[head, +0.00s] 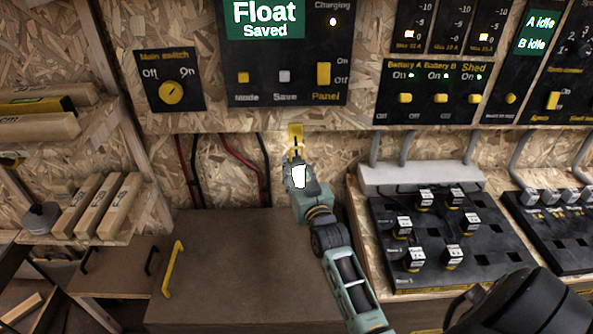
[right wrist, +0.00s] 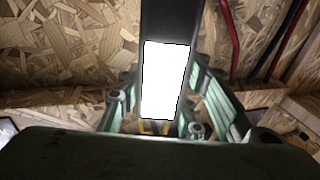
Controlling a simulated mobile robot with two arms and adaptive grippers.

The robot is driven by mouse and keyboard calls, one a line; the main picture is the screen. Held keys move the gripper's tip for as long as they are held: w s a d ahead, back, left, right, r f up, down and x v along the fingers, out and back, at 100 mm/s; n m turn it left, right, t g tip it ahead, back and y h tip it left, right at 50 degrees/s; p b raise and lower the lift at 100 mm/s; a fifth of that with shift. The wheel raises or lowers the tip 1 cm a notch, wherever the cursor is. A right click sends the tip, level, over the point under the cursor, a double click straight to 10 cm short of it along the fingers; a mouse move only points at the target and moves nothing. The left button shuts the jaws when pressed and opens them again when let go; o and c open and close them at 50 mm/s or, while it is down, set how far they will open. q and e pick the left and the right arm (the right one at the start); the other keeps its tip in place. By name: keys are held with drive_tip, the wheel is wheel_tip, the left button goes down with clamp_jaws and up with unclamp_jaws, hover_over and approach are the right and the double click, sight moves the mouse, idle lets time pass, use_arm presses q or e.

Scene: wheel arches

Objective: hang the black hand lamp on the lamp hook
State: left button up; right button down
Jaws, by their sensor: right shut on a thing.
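The black hand lamp shows its lit white panel (head: 299,176) in the head view, just below the yellow lamp hook (head: 295,134) on the wooden wall. My right gripper (head: 298,182) is shut on the lamp. In the right wrist view the lamp's white panel (right wrist: 166,80) and dark body (right wrist: 170,20) stand between the green fingers. The lamp's upper end is close to the hook's prong; I cannot tell whether they touch. The gripper hides part of the lamp. My left gripper is not in view.
A black switch panel (head: 283,92) is above the hook. Red and black cables (head: 236,153) run down the wall to its left. A brown worktop (head: 225,255) below is clear. A black board with several plugs (head: 385,270) stands at the right. A shelf with wooden blocks (head: 90,205) is at the left.

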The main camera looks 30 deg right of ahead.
idle(0.3)
drive_tip(key=c, duration=1.2)
unclamp_jaws()
drive_tip(key=shift+o, duration=0.2)
